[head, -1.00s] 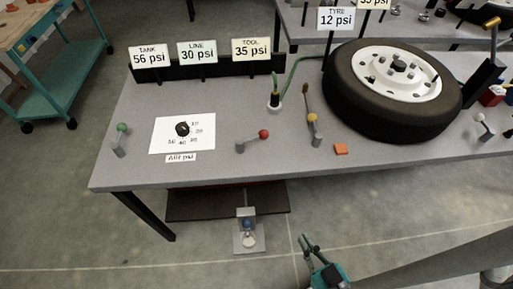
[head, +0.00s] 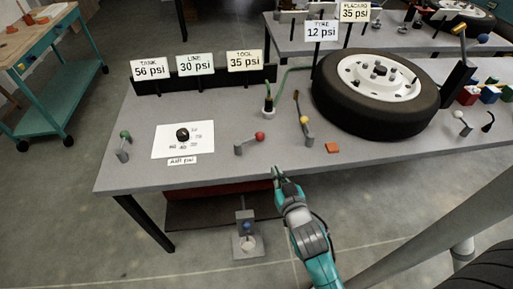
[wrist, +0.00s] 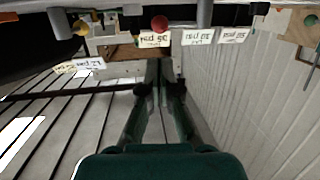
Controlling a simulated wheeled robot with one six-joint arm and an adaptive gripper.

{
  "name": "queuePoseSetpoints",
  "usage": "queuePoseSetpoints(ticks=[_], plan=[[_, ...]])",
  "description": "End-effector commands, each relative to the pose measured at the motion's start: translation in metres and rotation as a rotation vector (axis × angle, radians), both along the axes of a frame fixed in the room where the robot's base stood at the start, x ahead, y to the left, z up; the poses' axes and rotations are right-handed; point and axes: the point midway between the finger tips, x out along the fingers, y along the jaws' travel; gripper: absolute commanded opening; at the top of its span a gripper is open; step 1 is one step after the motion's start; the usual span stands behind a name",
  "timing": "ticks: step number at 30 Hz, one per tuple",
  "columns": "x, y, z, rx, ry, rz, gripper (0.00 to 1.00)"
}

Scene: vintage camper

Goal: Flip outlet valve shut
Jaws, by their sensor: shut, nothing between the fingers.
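Several levers with coloured knobs stand on the grey workbench (head: 225,172); no readable label marks one as the outlet valve. A red-knobbed lever (head: 250,143) lies low, its knob to the right; the knob also shows at the top of the wrist view (wrist: 160,23). A yellow-knobbed lever (head: 304,130) stands right of it, a green-knobbed one (head: 124,145) at the far left, a white-knobbed one (head: 461,121) at the right. My gripper (head: 277,174) is shut and empty at the bench's front edge, below and right of the red knob. Its fingers meet in the wrist view (wrist: 158,68).
Pressure signs (head: 196,63) stand along the back. A dial (head: 183,134) sits on a white sheet. A wheel (head: 377,88) fills the bench's right. An orange block (head: 332,148) lies near the front edge. A blue-knobbed fitting (head: 247,227) is below the bench.

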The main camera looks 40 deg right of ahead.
Motion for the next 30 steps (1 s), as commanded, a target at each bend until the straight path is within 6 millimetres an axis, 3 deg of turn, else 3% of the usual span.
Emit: queuePoseSetpoints(ticks=[17,30], plan=[[0.008,-0.008,0.002,-0.001,-0.003,-0.011,0.0],[0.064,-0.036,-0.01,-0.001,-0.004,-0.011,0.0]])
